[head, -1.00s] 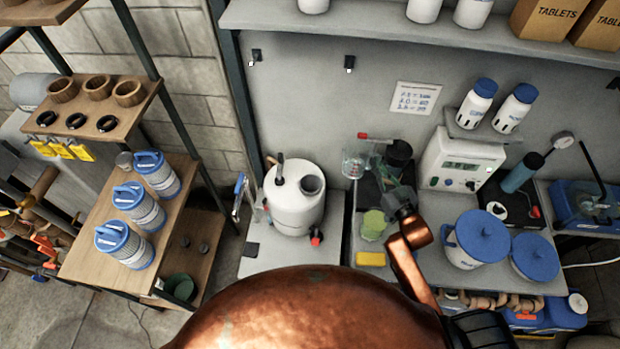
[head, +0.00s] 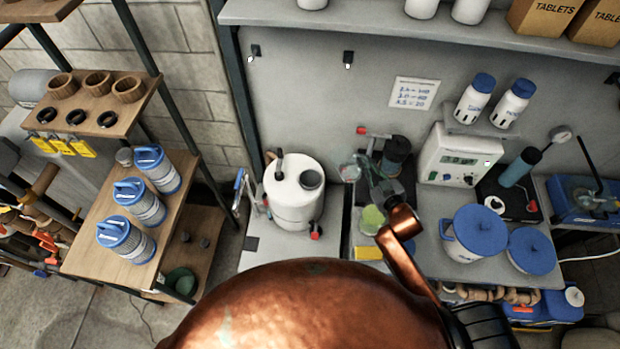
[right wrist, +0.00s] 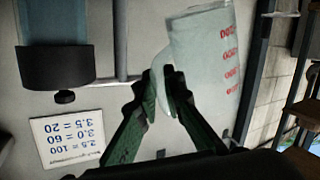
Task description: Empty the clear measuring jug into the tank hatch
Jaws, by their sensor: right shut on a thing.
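The clear measuring jug (head: 349,172) is off the bench, just right of the white tank (head: 289,200). My right gripper (head: 366,166) is shut on the jug. In the right wrist view the jug (right wrist: 205,65) shows red graduation marks, and the gripper's fingers (right wrist: 166,88) close on its handle side. The tank's open round hatch (head: 311,180) is dark and faces up, on the right of its top. The jug is beside the hatch, apart from it. I cannot tell how much is in the jug. My left gripper is not in view.
A dark upright cup (head: 397,150) stands behind the gripper. A green cup (head: 372,219) and a yellow sponge (head: 368,253) are below it. A white meter box (head: 460,160) and blue-lidded tubs (head: 480,232) stand to the right. A dark post rises on the tank top.

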